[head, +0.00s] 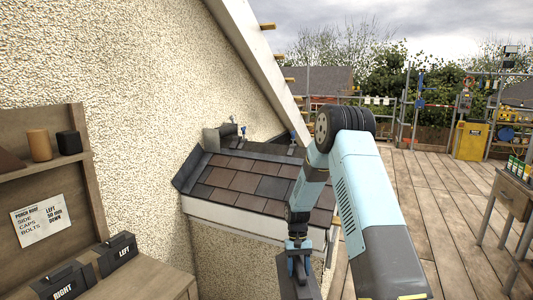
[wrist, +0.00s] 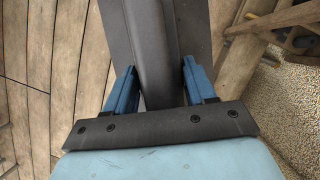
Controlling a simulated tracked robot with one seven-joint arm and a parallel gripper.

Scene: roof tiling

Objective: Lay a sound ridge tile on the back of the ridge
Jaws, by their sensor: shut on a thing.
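My gripper (head: 297,255) hangs low in front of the small tiled roof, shut on a dark grey ridge tile (head: 293,285). In the wrist view the two blue fingers of my gripper (wrist: 160,85) close on either side of the tile's raised rounded middle. The ridge tile (wrist: 152,35) shows flat wings on both sides and runs out of the top of the picture. I see no crack on the part in view. The small roof (head: 245,175) has brown and grey tiles and stands against the wall. Its ridge is at the back, partly hidden by my arm.
A shelf unit (head: 45,158) and a bench with black boxes marked LEFT (head: 117,254) and RIGHT (head: 68,284) stand at the left. A wooden table (head: 513,195) stands at the right. The plank deck (head: 440,190) between is clear.

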